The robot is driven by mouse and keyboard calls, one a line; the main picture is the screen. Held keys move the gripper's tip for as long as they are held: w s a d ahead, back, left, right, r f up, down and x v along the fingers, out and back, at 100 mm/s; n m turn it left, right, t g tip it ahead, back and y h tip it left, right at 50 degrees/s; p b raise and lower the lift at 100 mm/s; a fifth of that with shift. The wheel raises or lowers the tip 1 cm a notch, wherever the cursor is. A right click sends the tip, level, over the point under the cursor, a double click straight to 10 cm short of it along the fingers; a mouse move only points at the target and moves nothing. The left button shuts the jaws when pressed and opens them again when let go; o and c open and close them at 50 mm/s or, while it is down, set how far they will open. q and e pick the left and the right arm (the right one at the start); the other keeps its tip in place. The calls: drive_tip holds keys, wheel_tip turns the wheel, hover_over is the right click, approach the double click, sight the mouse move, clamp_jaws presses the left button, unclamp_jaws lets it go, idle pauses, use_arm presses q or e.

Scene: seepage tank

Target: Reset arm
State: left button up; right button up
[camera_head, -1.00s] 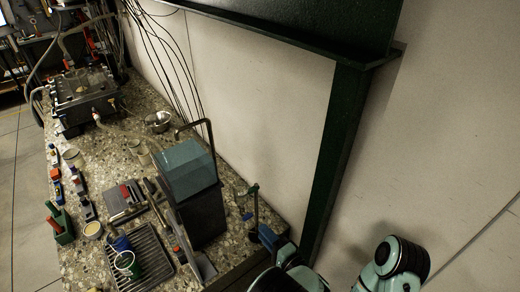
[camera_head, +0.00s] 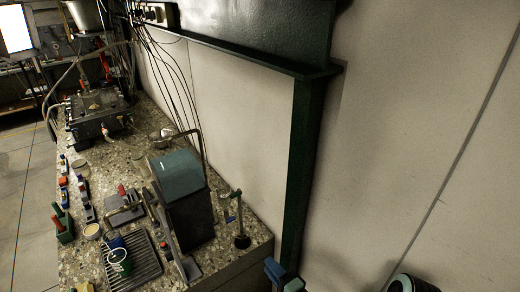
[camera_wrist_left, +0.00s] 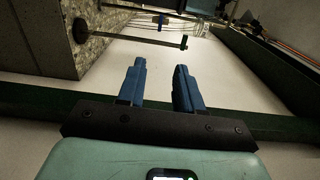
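A teal and black part of my arm shows at the lower right of the head view. My right gripper is not in view.
A dark green post (camera_head: 303,170) rises beside the pale wall (camera_head: 400,150).

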use_arm(q)
drive_tip(key=s+a+f+n+g+h, duration=0.1)
drive_tip(key=a+f+n+g+h, duration=0.15)
drive_tip(key=a+f, duration=0.6)
drive_tip(key=s+a+f+n+g+h, duration=0.15)
drive_tip(key=a+f+g+h, duration=0.35)
drive_tip(key=f, duration=0.6)
drive_tip(key=s+a+f+n+g+h, duration=0.1)
drive_tip(key=s+a+f+n, duration=0.15)
drive_tip(key=s, duration=0.25)
drive_tip(key=s+a+f+n+g+h, duration=0.1)
drive_tip(key=s+f+n, duration=0.1)
drive_tip(key=s+f, duration=0.2)
drive_tip(key=s+n+g+h, duration=0.5)
drive_tip(key=s+n, duration=0.1)
drive_tip(key=s, duration=1.1)
drive_tip(key=shift+s+d+r, duration=0.2)
drive_tip(key=shift+s+d, duration=0.1)
drive_tip(key=shift+d, duration=0.15)
drive_tip(key=shift+n+g, duration=0.25)
